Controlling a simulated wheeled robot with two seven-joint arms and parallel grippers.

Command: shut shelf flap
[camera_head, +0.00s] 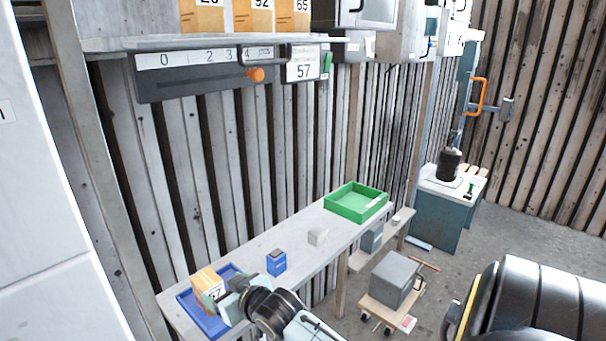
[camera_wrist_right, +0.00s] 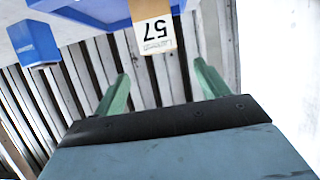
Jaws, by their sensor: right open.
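I cannot pick out the shelf flap for certain. My right gripper (camera_head: 232,298) is low at the near end of the bench, beside a cardboard box (camera_head: 208,287) marked 57. In the right wrist view my gripper (camera_wrist_right: 161,72) has its two green fingers wide apart with nothing between them. The box (camera_wrist_right: 152,28) is beyond the fingertips there. My left gripper is out of view.
The box is at a blue tray (camera_head: 196,318) on the bench (camera_head: 255,250). A numbered rail (camera_head: 200,72) with an orange knob (camera_head: 256,74) hangs above. A grey box sits on a cart (camera_head: 393,285).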

